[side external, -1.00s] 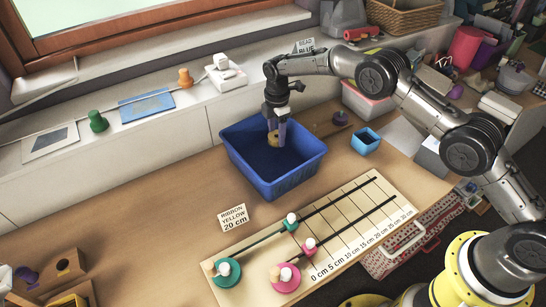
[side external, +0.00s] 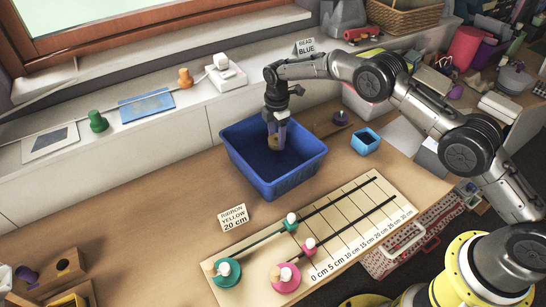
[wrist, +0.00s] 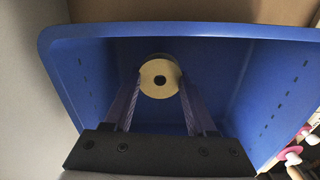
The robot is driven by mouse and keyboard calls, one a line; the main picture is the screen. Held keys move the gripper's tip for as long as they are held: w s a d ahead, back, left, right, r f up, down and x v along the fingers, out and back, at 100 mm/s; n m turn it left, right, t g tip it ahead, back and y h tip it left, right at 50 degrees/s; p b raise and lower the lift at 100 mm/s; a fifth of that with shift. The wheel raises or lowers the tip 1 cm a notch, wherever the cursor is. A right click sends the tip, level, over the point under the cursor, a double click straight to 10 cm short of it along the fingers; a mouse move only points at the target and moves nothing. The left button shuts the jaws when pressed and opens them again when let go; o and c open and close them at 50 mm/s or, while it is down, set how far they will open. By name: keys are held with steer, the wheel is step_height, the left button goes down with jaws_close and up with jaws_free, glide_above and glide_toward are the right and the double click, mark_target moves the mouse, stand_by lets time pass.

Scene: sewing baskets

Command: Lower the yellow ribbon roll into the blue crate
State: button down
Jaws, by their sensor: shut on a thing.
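The blue crate (side external: 290,182) stands on the table near the wall, open side up. My gripper (side external: 276,138) points down inside the crate's opening, shut on the yellow ribbon roll (side external: 272,144). In the wrist view the roll (wrist: 160,78) shows as a pale tan disc with a dark centre hole, held between the two purplish fingers (wrist: 160,92). The crate's blue walls (wrist: 75,65) surround it in that view. I cannot tell whether the roll touches the crate floor.
A small blue box (side external: 366,141) stands to the right of the crate. A sign reading "RIBBON YELLOW 20 cm" (side external: 233,217) stands in front. A measuring board (side external: 340,222) with green and pink spools lies nearer. Bare table lies left of the crate.

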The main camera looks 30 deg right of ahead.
mark_target(276, 152)
steer(key=shift+f, duration=1.75)
stand_by(0.8)
steer(key=shift+c, duration=0.6)
jaws_free()
